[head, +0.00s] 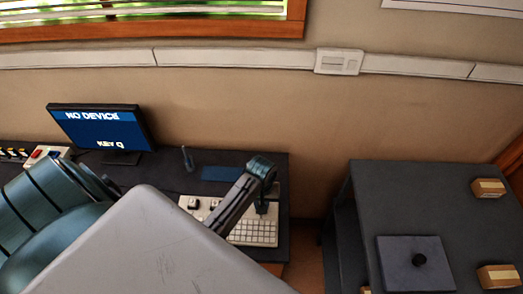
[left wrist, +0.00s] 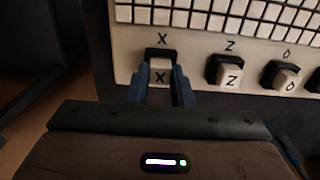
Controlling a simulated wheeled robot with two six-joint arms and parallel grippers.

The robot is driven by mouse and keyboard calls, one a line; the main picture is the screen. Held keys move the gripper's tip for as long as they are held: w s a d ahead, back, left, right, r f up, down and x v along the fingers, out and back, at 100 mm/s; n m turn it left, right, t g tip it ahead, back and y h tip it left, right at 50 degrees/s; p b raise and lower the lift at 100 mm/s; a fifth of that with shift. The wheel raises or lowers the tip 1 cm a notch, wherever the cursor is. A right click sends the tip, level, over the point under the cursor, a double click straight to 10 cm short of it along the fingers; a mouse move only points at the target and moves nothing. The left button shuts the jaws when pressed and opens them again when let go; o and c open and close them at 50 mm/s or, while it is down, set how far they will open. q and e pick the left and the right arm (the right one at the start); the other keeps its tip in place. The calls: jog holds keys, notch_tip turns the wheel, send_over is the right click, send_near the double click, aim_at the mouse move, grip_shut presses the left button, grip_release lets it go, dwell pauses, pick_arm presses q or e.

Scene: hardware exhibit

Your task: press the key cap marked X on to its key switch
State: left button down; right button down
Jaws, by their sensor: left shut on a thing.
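The white key cap marked X (left wrist: 159,76) is between the two blue fingers of my left gripper (left wrist: 161,88), which is shut on it. It lies over the black key switch (left wrist: 158,53) below the printed letter X on the white keyboard panel (left wrist: 199,45). I cannot tell whether the cap is fully down on the switch. In the head view my left gripper (head: 262,208) points down at the keyboard (head: 252,232), and the cap is too small to make out. My right gripper is not in view.
Key caps Z (left wrist: 230,74) and another (left wrist: 286,78) sit right of the X cap, on black switches. A blue pad (head: 221,174) lies behind the keyboard. A monitor (head: 98,130) reads "NO DEVICE". A dark table (head: 400,200) with small boxes stands right, across a gap.

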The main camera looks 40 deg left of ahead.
pick_arm(q)
jog(key=c, duration=0.7)
grip_release()
jog(key=shift+r, duration=0.1)
jog(key=shift+r, duration=3.35)
jog(key=shift+s, duration=0.1)
